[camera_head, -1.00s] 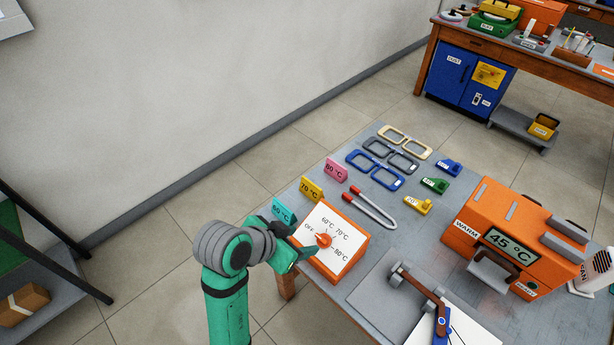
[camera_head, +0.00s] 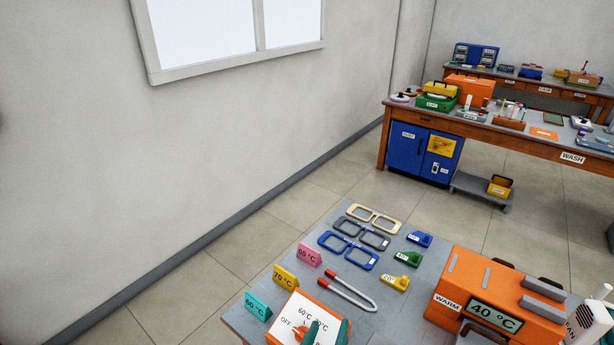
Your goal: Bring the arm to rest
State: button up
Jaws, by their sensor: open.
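My gripper (camera_head: 328,334) shows only in part at the bottom edge, as teal pieces in front of the white face of the orange dial box (camera_head: 288,318). It looks open, with nothing seen in it. The rest of my arm is out of view. The orange knob (camera_head: 300,326) is partly cut off and covered, so its setting cannot be read surely. I cannot tell whether my gripper touches the box. The orange warmer (camera_head: 470,273) at the right has a display (camera_head: 494,310) reading 40 °C.
Cream, grey and blue eyeglass frames (camera_head: 348,250) lie at the table's back. Red-handled tongs (camera_head: 347,293) lie in front of them. Pink, yellow and teal temperature signs (camera_head: 285,277) line the left edge. Small blue, green and yellow blocks (camera_head: 408,258) stand right. A white fan (camera_head: 588,322) is beside the warmer.

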jog(key=s+f+n+y, duration=0.2)
jog(key=s+f, duration=0.2)
jog(key=s, duration=0.3)
jog(key=s+f+n+y, duration=0.1)
jog(key=s+f+y, duration=0.2)
jog(key=s+f, duration=0.35)
jog(key=s+a+r+m+t, duration=0.1)
jog(key=s+a+r+m, duration=0.1)
jog(key=s, duration=0.6)
jog(key=s+a+r+m+t, duration=0.1)
jog(key=s+a+r+m, duration=0.1)
jog(key=s, duration=0.6)
jog(key=shift+s+a+r, duration=0.35)
jog(key=shift+a+r, duration=0.1)
jog(key=shift+r, duration=0.2)
